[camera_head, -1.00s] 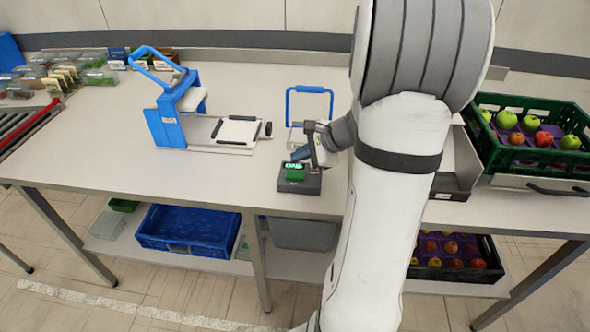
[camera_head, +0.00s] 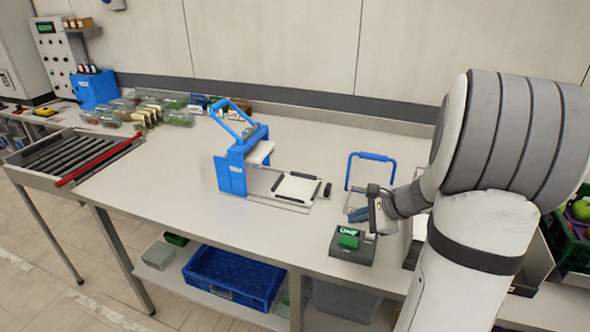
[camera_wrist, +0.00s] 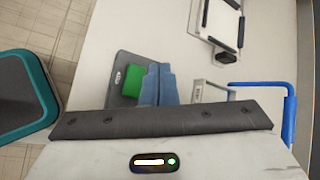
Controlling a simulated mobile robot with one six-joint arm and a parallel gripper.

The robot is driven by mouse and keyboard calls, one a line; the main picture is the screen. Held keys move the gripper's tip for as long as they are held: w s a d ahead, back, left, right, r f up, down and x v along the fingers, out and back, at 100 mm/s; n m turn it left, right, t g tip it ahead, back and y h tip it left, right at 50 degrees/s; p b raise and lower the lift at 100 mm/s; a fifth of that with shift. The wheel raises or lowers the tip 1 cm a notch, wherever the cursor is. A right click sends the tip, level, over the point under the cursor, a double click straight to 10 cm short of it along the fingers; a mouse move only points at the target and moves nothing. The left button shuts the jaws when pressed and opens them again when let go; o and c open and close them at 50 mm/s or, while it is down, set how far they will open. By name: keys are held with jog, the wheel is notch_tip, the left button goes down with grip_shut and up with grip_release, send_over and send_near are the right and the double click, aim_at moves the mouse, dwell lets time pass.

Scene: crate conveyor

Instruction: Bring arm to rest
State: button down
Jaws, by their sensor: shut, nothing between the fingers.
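My gripper (camera_head: 358,214) is shut and empty. It hangs just behind and above a small dark box with a green button (camera_head: 349,241) and a green lit display. In the wrist view, my blue fingers (camera_wrist: 160,72) are together beside the green button (camera_wrist: 133,82), overlapping the box in the picture; I cannot tell whether they touch it. My arm is bent, and it hides part of the table on the right in the head view.
A blue lever press (camera_head: 232,170) stands mid-table, and a blue-handled frame (camera_head: 371,156) stands behind my gripper. A roller conveyor (camera_head: 70,157) is at left. A green crate (camera_head: 572,252) holds fruit at the right edge. A blue bin (camera_head: 232,277) sits on the lower shelf.

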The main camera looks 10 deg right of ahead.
jog(key=shift+s+a+r, duration=0.1)
jog(key=shift+a, duration=0.25)
jog(key=s+a+r+n+g+h, duration=0.1)
jog(key=s+a+r+n+g, duration=0.3)
jog(key=s+a+n, duration=0.65)
jog(key=s+a+r+n+h, duration=0.1)
jog(key=s+a+n+h, duration=0.3)
jog(key=s+n, duration=0.3)
jog(key=shift+s+r+n+h, duration=0.3)
jog(key=shift+s+r+n, duration=0.1)
jog(key=shift+n, duration=0.55)
